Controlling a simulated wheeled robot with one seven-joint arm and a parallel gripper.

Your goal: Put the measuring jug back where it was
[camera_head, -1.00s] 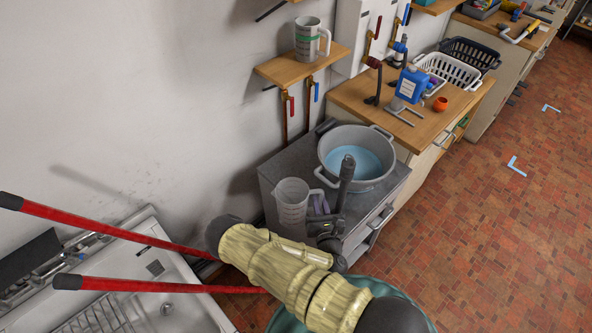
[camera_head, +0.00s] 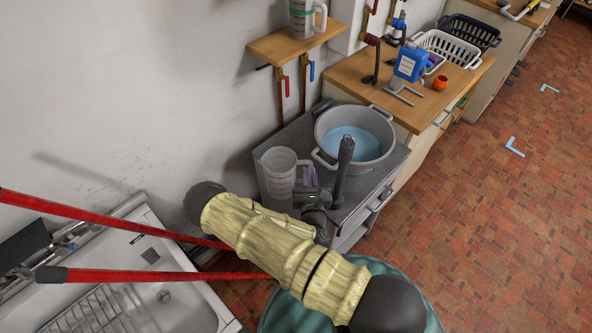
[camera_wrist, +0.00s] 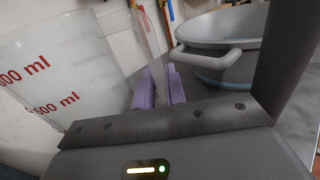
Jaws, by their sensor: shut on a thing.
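The measuring jug (camera_head: 278,174) is clear and upright at the left part of the grey cabinet top, left of the grey pot. I cannot tell whether its base touches the top. In the wrist view the jug (camera_wrist: 45,85), with red ml marks, fills the left side. My gripper (camera_head: 306,178) is right beside the jug, on its pot side. In the wrist view its purple finger pads (camera_wrist: 160,88) are close together on the clear handle. The grip on the handle is partly hard to see.
The grey two-handled pot (camera_head: 357,140) with blue liquid stands close to the right. A wooden shelf (camera_head: 270,48) with a grey jug (camera_head: 301,18) hangs above, with pipes below. A white sink (camera_head: 180,290) is at lower left. A worktop with a blue bottle (camera_head: 411,62) lies beyond.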

